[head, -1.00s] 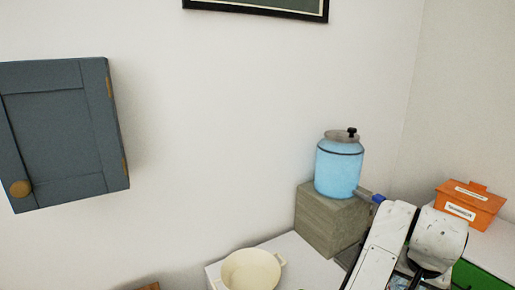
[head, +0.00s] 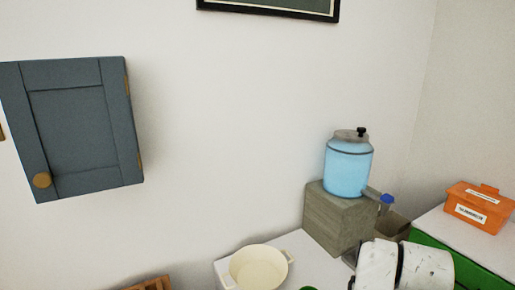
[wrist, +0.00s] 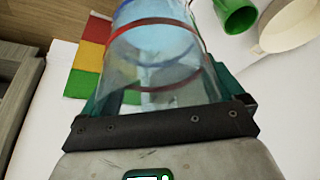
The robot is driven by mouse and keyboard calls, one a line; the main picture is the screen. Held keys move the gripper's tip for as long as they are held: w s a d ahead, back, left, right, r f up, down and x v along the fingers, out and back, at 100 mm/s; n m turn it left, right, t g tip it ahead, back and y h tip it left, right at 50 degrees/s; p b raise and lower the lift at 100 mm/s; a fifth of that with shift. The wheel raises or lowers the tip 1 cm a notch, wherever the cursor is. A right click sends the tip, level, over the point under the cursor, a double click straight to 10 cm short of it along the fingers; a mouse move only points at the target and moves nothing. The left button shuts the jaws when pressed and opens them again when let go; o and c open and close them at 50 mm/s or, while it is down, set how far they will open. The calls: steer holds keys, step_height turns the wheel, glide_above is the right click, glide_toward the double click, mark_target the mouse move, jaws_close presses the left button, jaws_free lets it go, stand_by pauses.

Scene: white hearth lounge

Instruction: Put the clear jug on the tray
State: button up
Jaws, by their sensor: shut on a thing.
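The clear jug (wrist: 155,65), see-through with red bands, fills the upper middle of the wrist view. My gripper (wrist: 160,85) is shut on it, with a teal finger on each side. Part of the jug shows bluish; I cannot tell whether that is liquid or something seen through it. A grey, raised-edged thing (wrist: 22,85) at the left of the wrist view may be the tray, but I cannot tell for sure.
A blue-filled dispenser (head: 348,168) with a tap stands on a grey block (head: 335,215). A cream pot (head: 258,268), a green cup (wrist: 236,14) and a red, yellow and green mat (wrist: 90,50) are nearby. An orange box (head: 480,208) stands at right.

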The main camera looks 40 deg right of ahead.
steer(key=w+a+f+n+t+y, duration=0.1)
steer(key=w+a+f+n, duration=0.45)
steer(key=a, duration=0.45)
steer(key=w+a+f+n+t+y, duration=0.15)
steer(key=w+a+f+n, duration=0.25)
steer(key=w+a+f, duration=0.45)
steer(key=w+a+f+n+y, duration=0.2)
steer(key=w+a+f+n, duration=0.25)
steer(key=a, duration=0.65)
steer(key=w+d+r+m, duration=0.1)
steer(key=w+d+r, duration=0.7)
steer(key=w+r, duration=0.3)
steer(key=s+a+f, duration=0.8)
steer(key=s+f, duration=0.3)
steer(key=f, duration=0.1)
step_height(320, 180, down, 10)
steer(key=b, duration=1)
steer(key=shift+w+r+n, duration=0.15)
steer(key=shift+r+n, duration=0.1)
steer(key=shift+n, duration=0.05)
steer(key=shift+t+h, duration=0.25)
